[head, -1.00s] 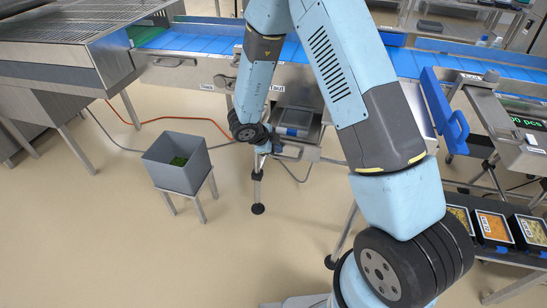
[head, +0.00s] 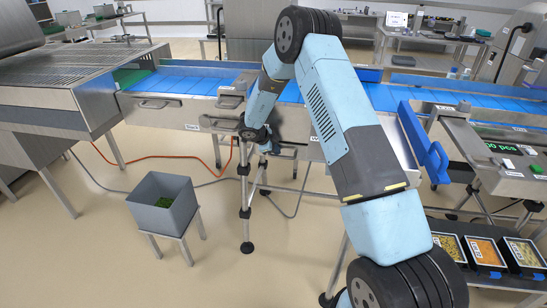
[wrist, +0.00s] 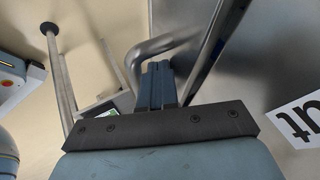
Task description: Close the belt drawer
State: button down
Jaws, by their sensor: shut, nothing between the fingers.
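The belt drawer's front appears as a bare metal panel (wrist: 255,60) in the wrist view, with a white label (wrist: 303,122) showing "ut". A bent metal bar handle (wrist: 150,45) stands out from it. My gripper (wrist: 158,70) is shut and empty, its dark blue fingers close to the handle bar; I cannot tell if they touch it. In the head view my gripper (head: 270,148) is at the conveyor's front side, below the blue belt. My arm hides much of the drawer there, and any remaining gap is not clear.
The conveyor's blue belt (head: 175,82) runs across the back. A grey bin (head: 162,208) stands on a frame at left. An orange hose (head: 150,158) lies on the floor. A blue handle bracket (head: 424,145) and food trays (head: 485,252) are at right. Front-left floor is clear.

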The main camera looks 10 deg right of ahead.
jog(key=shift+w+d+r, duration=0.1)
jog(key=shift+w+d, duration=0.1)
jog(key=shift+w, duration=0.3)
jog(key=shift+r, duration=0.1)
